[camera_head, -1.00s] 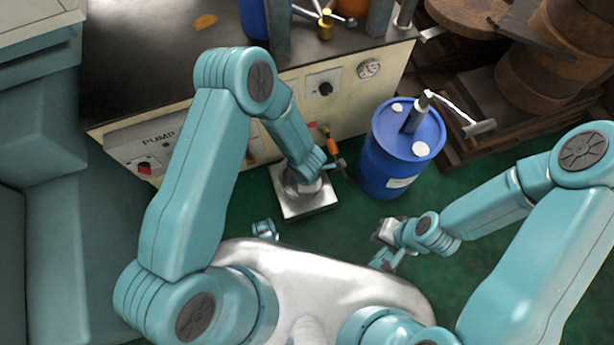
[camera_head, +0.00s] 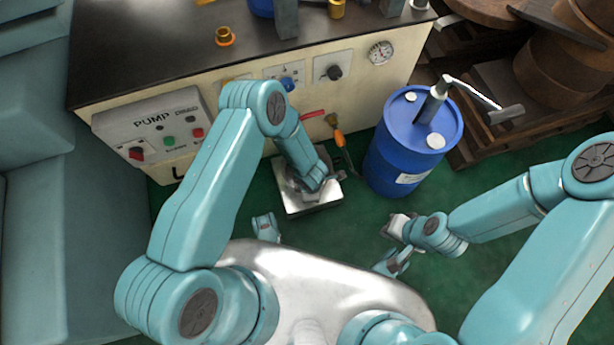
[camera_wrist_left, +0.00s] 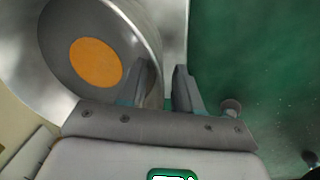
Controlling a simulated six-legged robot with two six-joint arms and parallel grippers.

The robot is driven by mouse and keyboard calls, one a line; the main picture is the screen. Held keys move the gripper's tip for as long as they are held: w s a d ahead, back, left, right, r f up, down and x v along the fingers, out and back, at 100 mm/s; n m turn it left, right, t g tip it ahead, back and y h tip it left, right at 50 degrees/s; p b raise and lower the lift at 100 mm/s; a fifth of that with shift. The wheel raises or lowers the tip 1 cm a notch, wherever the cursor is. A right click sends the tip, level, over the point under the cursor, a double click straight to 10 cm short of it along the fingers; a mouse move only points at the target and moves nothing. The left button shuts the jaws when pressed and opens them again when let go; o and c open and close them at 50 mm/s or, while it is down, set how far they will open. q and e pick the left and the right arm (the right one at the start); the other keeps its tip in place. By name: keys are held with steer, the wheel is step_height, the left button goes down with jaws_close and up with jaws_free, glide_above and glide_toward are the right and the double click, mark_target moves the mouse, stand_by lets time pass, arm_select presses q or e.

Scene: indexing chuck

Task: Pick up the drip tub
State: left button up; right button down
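The drip tub (camera_wrist_left: 60,45) is a round grey metal vessel with an orange disc or patch inside it, at the upper left of the left wrist view. In the head view it is mostly hidden by my left wrist, over a square metal block (camera_head: 311,209) on the floor. My left gripper (camera_wrist_left: 163,72) is open. One finger overlaps the tub's inside and the other lies beyond its right rim; I cannot tell whether either touches. My right gripper (camera_head: 392,226) hangs away from the tub, right of my body; its finger opening is unclear.
A bench with a pump panel (camera_head: 155,130) stands behind the block. A blue drum (camera_head: 400,150) with a hand pump is to the right. An orange-handled tool (camera_head: 340,141) is at the bench front. Green floor (camera_head: 347,225) is free between block and right gripper.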

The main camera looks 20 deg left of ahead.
arm_select(q)
steer(key=shift+f, duration=0.15)
jaws_close()
steer(key=shift+w+r, duration=0.1)
steer(key=shift+r, duration=0.1)
